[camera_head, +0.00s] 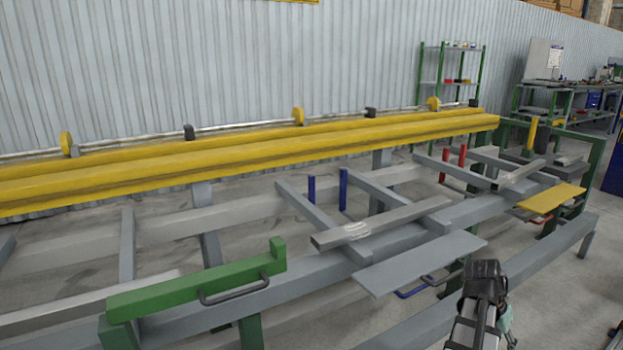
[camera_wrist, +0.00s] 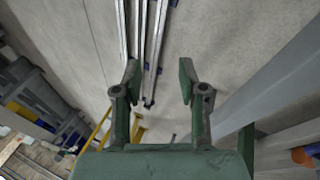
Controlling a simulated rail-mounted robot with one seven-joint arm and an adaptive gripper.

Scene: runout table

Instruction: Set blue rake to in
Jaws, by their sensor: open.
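The blue rake shows two upright blue posts (camera_head: 327,188) in the head view, standing between the grey cross arms behind the front rail. A blue handle (camera_head: 412,292) shows below the front edge of a grey plate (camera_head: 420,262); what joins it to the posts is hidden. My gripper (camera_head: 484,268) is at the lower right, in front of and to the right of the blue handle, apart from it. In the wrist view my gripper (camera_wrist: 159,80) has its two green fingers spread, with nothing between them. I cannot pick out the blue rake for sure in the wrist view.
A green block with a dark handle (camera_head: 196,285) is at the front left. Red posts (camera_head: 453,160) and a yellow plate (camera_head: 550,198) are farther right. A loose grey bar (camera_head: 380,222) lies across the arms. A long yellow beam (camera_head: 250,158) runs behind. A low grey rail (camera_head: 545,258) runs in front.

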